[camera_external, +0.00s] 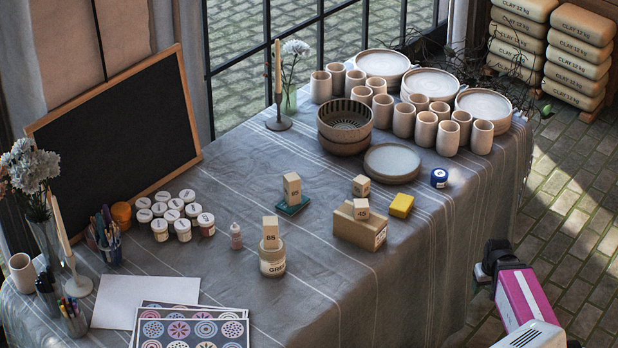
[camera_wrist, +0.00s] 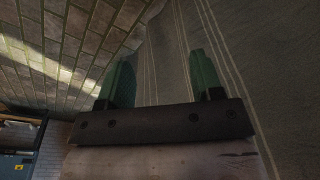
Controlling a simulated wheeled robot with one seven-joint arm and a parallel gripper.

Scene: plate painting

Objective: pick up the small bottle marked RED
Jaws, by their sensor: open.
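A small pinkish bottle (camera_external: 236,237) stands upright on the cloth-covered table (camera_external: 345,285), left of a wider jar (camera_external: 272,262) labelled GREY. Its own marking is too small to read. My gripper (camera_external: 488,268) is off the table's right side, far to the right of the bottle. In the wrist view my gripper (camera_wrist: 160,82) shows two green fingers spread apart with nothing between them. The bottle does not show in that view.
Several white-lidded jars (camera_external: 183,229) cluster left of the bottle. A cardboard box (camera_external: 358,228), yellow block (camera_external: 401,205) and blue jar (camera_external: 439,178) lie to the right. Patterned sheets (camera_external: 195,328) lie in front.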

